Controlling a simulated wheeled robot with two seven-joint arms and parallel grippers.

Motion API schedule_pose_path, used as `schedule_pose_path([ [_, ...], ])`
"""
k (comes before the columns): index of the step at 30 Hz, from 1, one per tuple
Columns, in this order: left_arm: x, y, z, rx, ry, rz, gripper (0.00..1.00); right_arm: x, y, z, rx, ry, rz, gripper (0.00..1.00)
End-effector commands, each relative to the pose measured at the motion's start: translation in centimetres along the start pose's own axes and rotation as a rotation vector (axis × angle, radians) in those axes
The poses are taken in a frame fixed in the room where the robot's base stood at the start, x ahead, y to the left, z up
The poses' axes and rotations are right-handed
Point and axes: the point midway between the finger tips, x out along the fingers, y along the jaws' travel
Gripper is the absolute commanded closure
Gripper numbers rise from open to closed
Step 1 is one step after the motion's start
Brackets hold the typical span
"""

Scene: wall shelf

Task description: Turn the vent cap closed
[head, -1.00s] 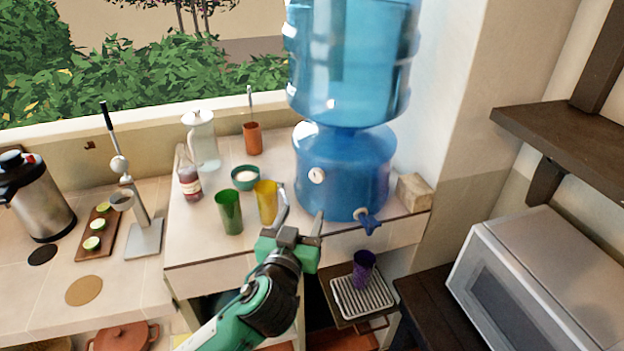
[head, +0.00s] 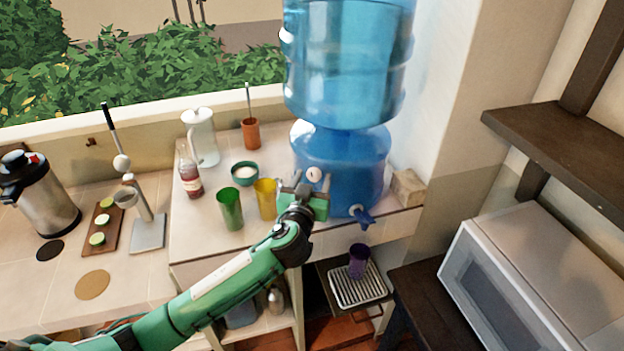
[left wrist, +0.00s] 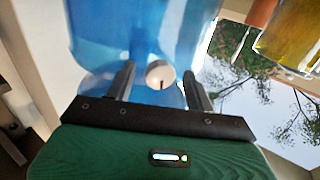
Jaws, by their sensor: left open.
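The vent cap (head: 314,174) is a small round white knob on the front of the blue water dispenser (head: 352,160). In the left wrist view the cap (left wrist: 159,74) shows a dark mark near its centre and lower part. My left gripper (head: 312,184) is open in front of the cap, and its fingertips stand on either side of it in the picture. In the left wrist view my left gripper (left wrist: 160,80) has its two fingers apart with the cap seen between them. I cannot tell whether the fingers touch it. My right gripper is not in view.
A yellow cup (head: 265,198) and green cup (head: 230,208) stand just left of my gripper. A blue tap (head: 362,215) juts from the dispenser at lower right. A purple cup (head: 358,261) stands on a drip tray (head: 362,292) below. A wooden block (head: 408,187) stands right of the dispenser.

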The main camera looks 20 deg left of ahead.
Motion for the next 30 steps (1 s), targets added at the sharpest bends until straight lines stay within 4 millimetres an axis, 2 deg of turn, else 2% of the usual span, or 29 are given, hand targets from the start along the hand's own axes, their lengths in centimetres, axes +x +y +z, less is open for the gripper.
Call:
schedule_pose_path([
  [4,0.0,0.0,0.0,0.000,0.000,0.000,0.48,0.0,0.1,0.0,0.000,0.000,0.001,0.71],
  [9,0.0,0.0,0.0,0.000,0.000,0.000,0.81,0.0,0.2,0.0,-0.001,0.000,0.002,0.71],
  [11,0.0,0.0,0.0,0.000,0.000,0.000,0.90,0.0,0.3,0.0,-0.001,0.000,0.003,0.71],
  [20,-0.1,0.1,0.2,0.030,0.009,0.001,0.90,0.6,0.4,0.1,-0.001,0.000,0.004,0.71],
  [30,0.0,-0.1,0.7,0.232,0.064,-0.001,0.90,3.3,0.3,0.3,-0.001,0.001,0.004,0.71],
])
